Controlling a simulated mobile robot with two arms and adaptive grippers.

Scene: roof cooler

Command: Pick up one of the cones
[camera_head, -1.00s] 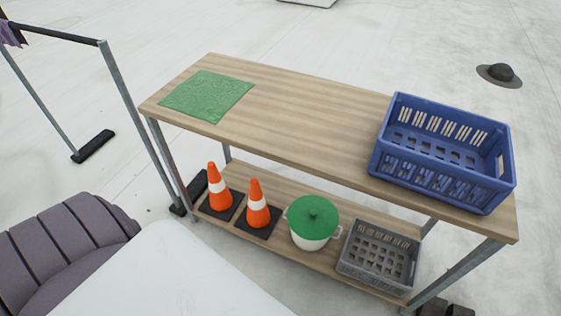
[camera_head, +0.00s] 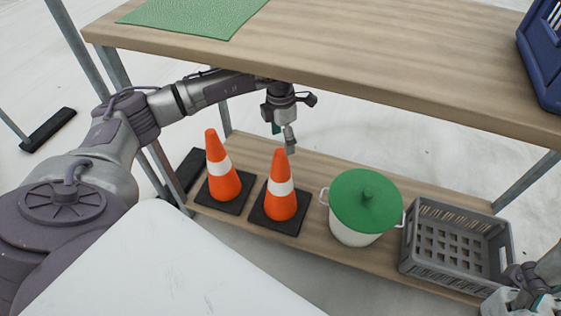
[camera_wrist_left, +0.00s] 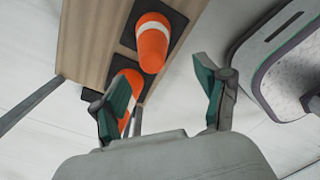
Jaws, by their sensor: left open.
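Two orange cones with white bands and black square bases stand upright on the lower shelf, the left cone (camera_head: 221,181) and the right cone (camera_head: 280,200). My left gripper (camera_head: 283,138) reaches in between the table top and lower shelf, just above and behind the right cone's tip in the picture. It is open and empty. In the left wrist view its two fingers (camera_wrist_left: 165,98) are spread; one cone (camera_wrist_left: 152,48) shows beyond them and the other (camera_wrist_left: 133,80) is partly hidden by a finger. My right gripper (camera_head: 527,280) shows only partly at the lower right; its jaws are unclear.
The wooden table top (camera_head: 330,45) overhangs the lower shelf (camera_head: 300,247). A white pot with a green lid (camera_head: 366,203) stands right of the cones, then a grey crate (camera_head: 455,245). A green mat (camera_head: 195,14) and a blue crate (camera_head: 545,55) are on top. Metal legs frame the shelf.

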